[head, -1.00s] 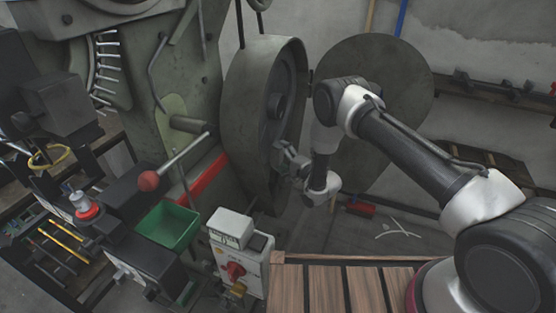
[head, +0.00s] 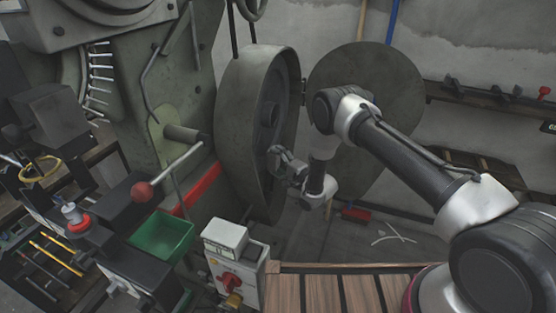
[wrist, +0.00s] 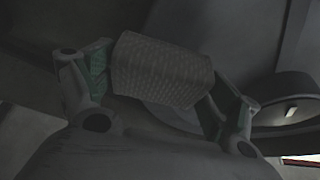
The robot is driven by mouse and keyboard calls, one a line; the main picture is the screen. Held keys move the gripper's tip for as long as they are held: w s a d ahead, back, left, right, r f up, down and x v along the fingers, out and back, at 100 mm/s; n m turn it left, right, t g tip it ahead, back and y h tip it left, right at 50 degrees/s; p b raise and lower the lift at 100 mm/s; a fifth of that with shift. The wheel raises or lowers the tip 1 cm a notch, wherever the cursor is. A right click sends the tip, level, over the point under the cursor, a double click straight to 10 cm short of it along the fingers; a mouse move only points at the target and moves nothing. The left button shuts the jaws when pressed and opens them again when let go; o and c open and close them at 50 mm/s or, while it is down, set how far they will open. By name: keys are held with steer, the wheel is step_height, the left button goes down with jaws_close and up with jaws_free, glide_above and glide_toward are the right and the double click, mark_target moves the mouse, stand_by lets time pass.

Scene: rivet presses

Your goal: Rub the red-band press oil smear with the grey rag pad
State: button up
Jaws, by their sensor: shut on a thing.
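The grey rag pad (wrist: 162,70) is a woven block held between both fingers in the wrist view. My gripper (head: 277,158) is shut on it, beside the face of the big green flywheel (head: 232,125) in the head view. I cannot tell whether the pad touches a surface. The red-band press (head: 175,100) is the green machine on the left, with a red band (head: 198,190) low on its side. I cannot make out an oil smear in either view.
A red-knobbed lever (head: 142,191), a green bin (head: 162,236) and a grey control box (head: 236,270) stand in front of the press. A round green disc (head: 395,90) stands behind my arm. A slatted wooden platform (head: 325,290) lies at the front.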

mark_target(264, 165)
steer(key=shift+s+a, duration=0.35)
steer(key=shift+s, duration=0.65)
steer(key=shift+s+a, duration=0.3)
steer(key=shift+s, duration=0.65)
steer(key=shift+s+a, duration=0.35)
steer(key=shift+s, duration=0.65)
steer(key=shift+s+d, duration=0.35)
steer(key=shift+d, duration=0.6)
steer(key=shift+s+d, duration=0.35)
steer(key=shift+d, duration=0.55)
steer(key=shift+s+d, duration=0.35)
steer(key=shift+d, duration=0.6)
steer(key=shift+s+d, duration=0.25)
steer(key=shift+d, duration=0.5)
steer(key=shift+s+d, duration=0.25)
steer(key=shift+d, duration=0.45)
